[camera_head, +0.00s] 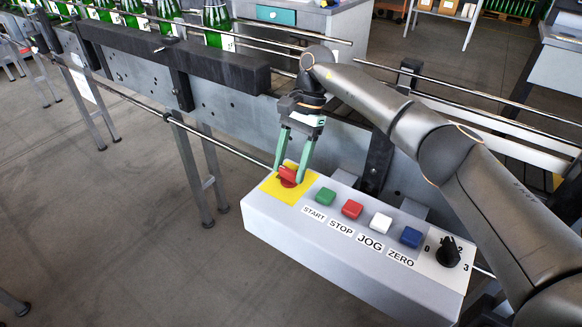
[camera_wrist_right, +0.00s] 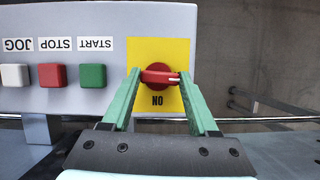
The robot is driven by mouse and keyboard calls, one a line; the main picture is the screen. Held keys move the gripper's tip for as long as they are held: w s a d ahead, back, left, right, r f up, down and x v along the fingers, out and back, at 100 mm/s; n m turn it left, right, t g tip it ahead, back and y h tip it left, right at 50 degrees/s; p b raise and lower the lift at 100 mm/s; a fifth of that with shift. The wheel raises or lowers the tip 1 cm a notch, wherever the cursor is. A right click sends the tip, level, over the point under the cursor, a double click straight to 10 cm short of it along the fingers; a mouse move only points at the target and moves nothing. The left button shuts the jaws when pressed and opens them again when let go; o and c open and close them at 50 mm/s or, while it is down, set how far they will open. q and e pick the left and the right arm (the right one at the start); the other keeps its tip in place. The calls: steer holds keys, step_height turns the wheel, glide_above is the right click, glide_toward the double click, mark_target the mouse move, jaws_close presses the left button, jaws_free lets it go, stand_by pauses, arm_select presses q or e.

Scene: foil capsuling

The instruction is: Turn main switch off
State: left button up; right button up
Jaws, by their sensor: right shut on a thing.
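The main switch (camera_head: 288,177) is a red rotary knob on a yellow plate at the left end of the grey control box (camera_head: 340,250). My left gripper is not in view.
Green START (camera_head: 325,196), red STOP (camera_head: 352,209), white JOG (camera_head: 380,222) and blue ZERO (camera_head: 411,237) buttons sit beside the switch. A black selector dial (camera_head: 448,252) is at the box's right end. Green bottles (camera_head: 217,22) stand on the conveyor behind.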

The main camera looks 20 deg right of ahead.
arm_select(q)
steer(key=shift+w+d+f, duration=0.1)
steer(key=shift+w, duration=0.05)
arm_select(e)
steer(key=shift+n, duration=0.5)
steer(key=o, duration=1.4)
arm_select(q)
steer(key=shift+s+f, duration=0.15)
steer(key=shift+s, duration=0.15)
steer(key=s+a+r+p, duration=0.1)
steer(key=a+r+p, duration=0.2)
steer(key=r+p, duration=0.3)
steer(key=p, duration=0.3)
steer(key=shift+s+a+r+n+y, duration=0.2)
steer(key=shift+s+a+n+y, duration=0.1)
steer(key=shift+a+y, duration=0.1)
arm_select(e)
steer(key=v, duration=1.2)
steer(key=shift+w+a+r, duration=0.1)
steer(key=shift+w+r, duration=0.05)
steer(key=shift+r, duration=0.15)
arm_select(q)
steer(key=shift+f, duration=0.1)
